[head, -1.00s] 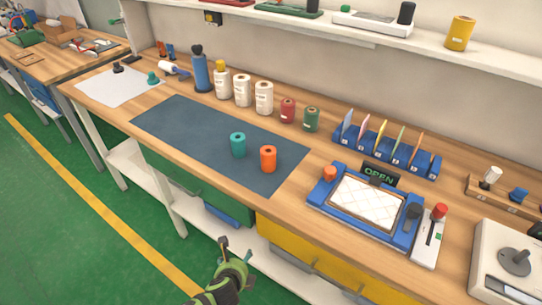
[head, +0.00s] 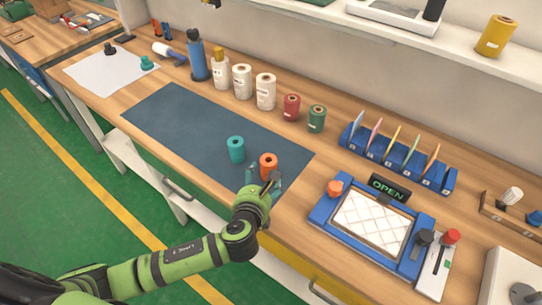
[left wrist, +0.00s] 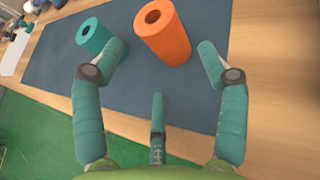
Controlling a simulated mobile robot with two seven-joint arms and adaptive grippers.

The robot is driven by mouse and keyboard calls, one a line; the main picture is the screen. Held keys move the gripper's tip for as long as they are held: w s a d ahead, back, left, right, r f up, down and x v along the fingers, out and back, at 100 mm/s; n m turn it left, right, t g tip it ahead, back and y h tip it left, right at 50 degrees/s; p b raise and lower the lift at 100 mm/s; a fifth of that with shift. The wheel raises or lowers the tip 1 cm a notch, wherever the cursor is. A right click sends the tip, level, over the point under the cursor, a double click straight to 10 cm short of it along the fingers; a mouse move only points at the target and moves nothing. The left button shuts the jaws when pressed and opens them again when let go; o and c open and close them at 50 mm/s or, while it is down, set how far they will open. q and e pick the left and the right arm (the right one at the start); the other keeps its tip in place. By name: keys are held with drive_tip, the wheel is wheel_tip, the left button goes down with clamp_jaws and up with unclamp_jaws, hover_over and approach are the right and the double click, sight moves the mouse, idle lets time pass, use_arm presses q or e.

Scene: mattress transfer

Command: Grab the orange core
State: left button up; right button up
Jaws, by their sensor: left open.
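The orange core (head: 268,161) is a short hollow cylinder standing upright on the dark mat near its right end. In the left wrist view the orange core (left wrist: 162,32) is ahead of my open fingers, nearer the right one, with its top hole showing. My left gripper (head: 264,180) is open and empty at the front of the core, partly hiding its lower part in the head view. In the left wrist view the fingers of my left gripper (left wrist: 158,70) are spread wide. My right gripper is not in view.
A teal core (head: 236,149) stands close left of the orange one on the dark mat (head: 180,125). Spools line the back, including a red one (head: 291,107). A blue framed tray (head: 322,211) sits to the right. The mat's left part is clear.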

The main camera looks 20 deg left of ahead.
sight(264, 170)
use_arm(q)
drive_tip(key=x, duration=0.1)
drive_tip(key=p+x, duration=0.1)
drive_tip(key=shift+w+r, duration=0.15)
drive_tip(key=shift+w, duration=0.3)
drive_tip(key=shift+x, duration=1.25)
drive_tip(key=shift+w+a+f, duration=0.1)
drive_tip(key=shift+w+f, duration=0.2)
drive_tip(key=shift+s+r, duration=0.1)
drive_tip(key=c, duration=0.6)
drive_tip(key=shift+c, duration=1.4)
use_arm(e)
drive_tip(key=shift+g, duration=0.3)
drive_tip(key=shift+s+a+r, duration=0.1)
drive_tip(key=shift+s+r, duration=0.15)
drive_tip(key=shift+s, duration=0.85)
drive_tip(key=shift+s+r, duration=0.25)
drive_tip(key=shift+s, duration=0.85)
